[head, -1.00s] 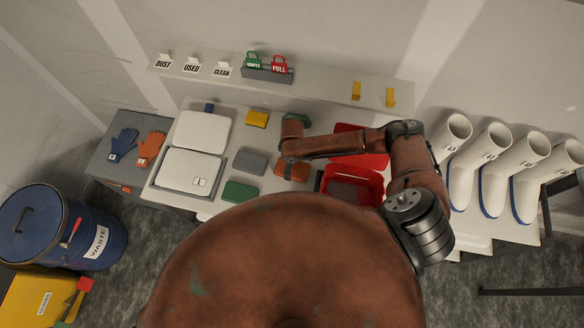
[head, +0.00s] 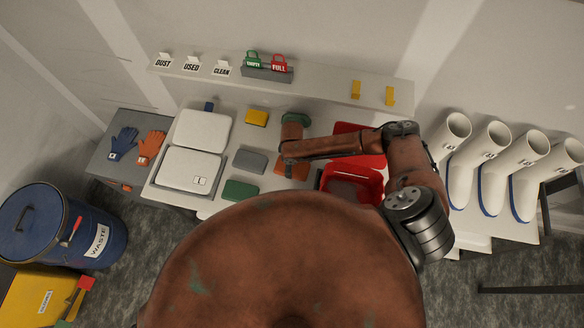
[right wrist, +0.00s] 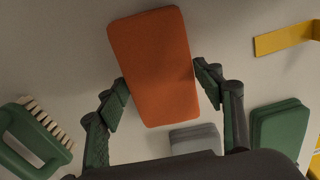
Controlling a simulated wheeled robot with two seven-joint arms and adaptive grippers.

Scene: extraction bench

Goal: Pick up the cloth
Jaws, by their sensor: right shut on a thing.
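An orange, flat, rounded cloth (right wrist: 152,72) lies between the fingers of my right gripper (right wrist: 160,80) in the right wrist view. The fingers are shut on its two long sides. In the head view the orange cloth (head: 291,171) shows only in part, under my right forearm, which hides the right gripper's fingers. I cannot tell whether the cloth is clear of the bench. My left gripper is not in view.
A grey stack (head: 250,160), a green stack (head: 240,190) and a yellow one (head: 256,117) lie left of the arm. A green brush (right wrist: 36,138) is close by. A red open box (head: 352,184) stands right, white cases (head: 190,168) left. A shelf (head: 330,86) runs behind.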

